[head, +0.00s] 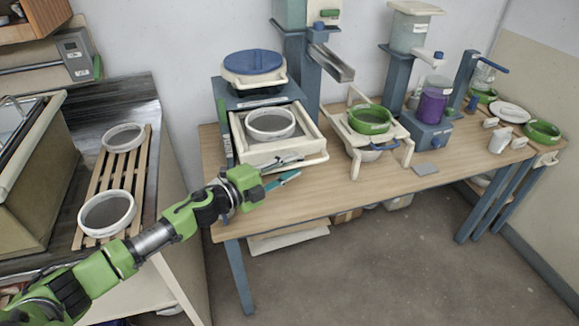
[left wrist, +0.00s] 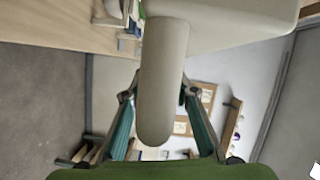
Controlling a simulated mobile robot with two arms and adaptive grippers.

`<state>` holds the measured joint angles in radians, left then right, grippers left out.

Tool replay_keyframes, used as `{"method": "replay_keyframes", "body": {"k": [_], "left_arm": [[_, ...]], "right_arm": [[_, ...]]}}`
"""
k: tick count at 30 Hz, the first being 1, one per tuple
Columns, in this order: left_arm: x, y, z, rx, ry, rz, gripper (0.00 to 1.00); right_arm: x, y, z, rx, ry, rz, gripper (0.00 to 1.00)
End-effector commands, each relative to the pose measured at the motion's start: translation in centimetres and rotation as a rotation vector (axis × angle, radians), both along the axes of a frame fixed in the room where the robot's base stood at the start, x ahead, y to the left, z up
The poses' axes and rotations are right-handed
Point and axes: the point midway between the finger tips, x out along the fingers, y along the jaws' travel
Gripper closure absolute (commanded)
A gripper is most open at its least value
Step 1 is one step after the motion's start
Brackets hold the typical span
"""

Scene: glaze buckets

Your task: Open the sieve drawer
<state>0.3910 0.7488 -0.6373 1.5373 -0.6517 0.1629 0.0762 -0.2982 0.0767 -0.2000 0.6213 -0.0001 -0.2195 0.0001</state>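The sieve drawer (head: 312,137) is a cream tray pulled out from the blue-grey stand on the wooden table. A round white sieve (head: 270,134) with a grey mesh sits in it. The drawer's cream handle (head: 318,159) runs along its front. My left gripper (head: 288,168) is at the left part of this handle. In the left wrist view the rounded handle bar (left wrist: 163,85) passes between the two fingers (left wrist: 162,95), which close in on its sides. The exact finger contact is partly hidden by the bar. My right gripper is in neither view.
A blue-lidded pot (head: 255,66) stands on top of the stand. To the right a green sieve (head: 369,120) sits on a white frame. Two white sieves lie on a slatted rack (head: 98,178) at left. The floor (head: 370,260) in front is clear.

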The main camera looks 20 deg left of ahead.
Motion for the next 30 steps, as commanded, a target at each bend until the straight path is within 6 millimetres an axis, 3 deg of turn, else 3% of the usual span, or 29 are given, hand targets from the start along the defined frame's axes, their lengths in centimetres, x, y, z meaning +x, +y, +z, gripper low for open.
{"method": "replay_keyframes", "body": {"k": [11, 24, 30], "left_arm": [[-0.6, 0.4, -0.1, 0.001, 0.002, 0.001, 0.74], [-7.0, 4.6, 0.4, 0.0, 0.004, -0.001, 0.74], [-9.0, 6.0, 0.7, -0.001, 0.003, 0.0, 0.74]], "right_arm": [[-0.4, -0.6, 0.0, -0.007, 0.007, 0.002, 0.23], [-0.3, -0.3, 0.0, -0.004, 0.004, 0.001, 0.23], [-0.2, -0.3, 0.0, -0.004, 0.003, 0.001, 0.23]]}}
